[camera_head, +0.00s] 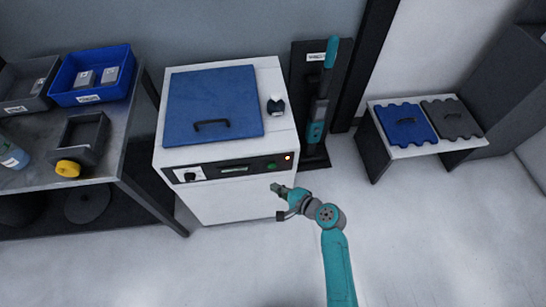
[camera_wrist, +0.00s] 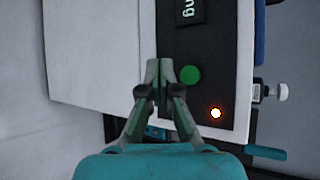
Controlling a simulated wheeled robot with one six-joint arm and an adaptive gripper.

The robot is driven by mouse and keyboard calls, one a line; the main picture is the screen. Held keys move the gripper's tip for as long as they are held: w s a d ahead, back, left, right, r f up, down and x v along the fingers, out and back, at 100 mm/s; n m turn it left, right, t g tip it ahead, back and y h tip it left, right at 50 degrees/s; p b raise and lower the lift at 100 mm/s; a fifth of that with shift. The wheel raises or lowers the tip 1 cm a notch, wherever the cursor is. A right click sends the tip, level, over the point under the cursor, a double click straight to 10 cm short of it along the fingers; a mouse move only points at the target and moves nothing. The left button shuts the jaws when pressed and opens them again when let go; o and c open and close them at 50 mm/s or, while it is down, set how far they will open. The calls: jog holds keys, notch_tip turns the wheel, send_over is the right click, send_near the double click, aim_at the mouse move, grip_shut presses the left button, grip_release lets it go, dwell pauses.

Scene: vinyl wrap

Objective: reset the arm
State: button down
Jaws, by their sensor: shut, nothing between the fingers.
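My arm reaches up from the bottom of the head view, with teal and grey links. My gripper (camera_head: 277,188) is in front of the white machine (camera_head: 230,203), near the lower right of its control panel. In the wrist view my gripper (camera_wrist: 158,66) is shut, its fingertips together with nothing between them. The green button (camera_wrist: 190,75) and a lit orange-red light (camera_wrist: 215,113) on the panel show just right of the fingers. Whether the fingertips touch the panel I cannot tell.
The machine has a closed blue lid (camera_head: 213,103) and a small dark bottle (camera_head: 275,106) on top. A metal table (camera_head: 112,140) with a blue bin (camera_head: 91,97) stands left. A low bench (camera_head: 410,147) stands right. The floor (camera_head: 440,240) at right is clear.

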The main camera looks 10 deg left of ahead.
jog(key=s+d+n+t+h, duration=0.2)
jog(key=s+d+h, duration=0.2)
jog(key=s+d, duration=0.55)
jog(key=s+d+n+t+h, duration=0.1)
jog(key=s+d+t+h, duration=0.15)
jog(key=s+d, duration=0.7)
jog(key=s+d+r+n+t+h, duration=0.1)
jog(key=s+d+r+n+h, duration=0.1)
jog(key=s+r, duration=0.7)
jog(key=s+d+r+n+t+h, duration=0.1)
jog(key=s+r+n, duration=0.4)
jog(key=s+r, duration=0.5)
notch_tip(320, 180, up, 4)
jog(key=shift+d+f+n+t+h, duration=0.2)
jog(key=shift+d+n+t+h, duration=0.15)
jog(key=shift+t+h, duration=0.25)
dwell(0.8)
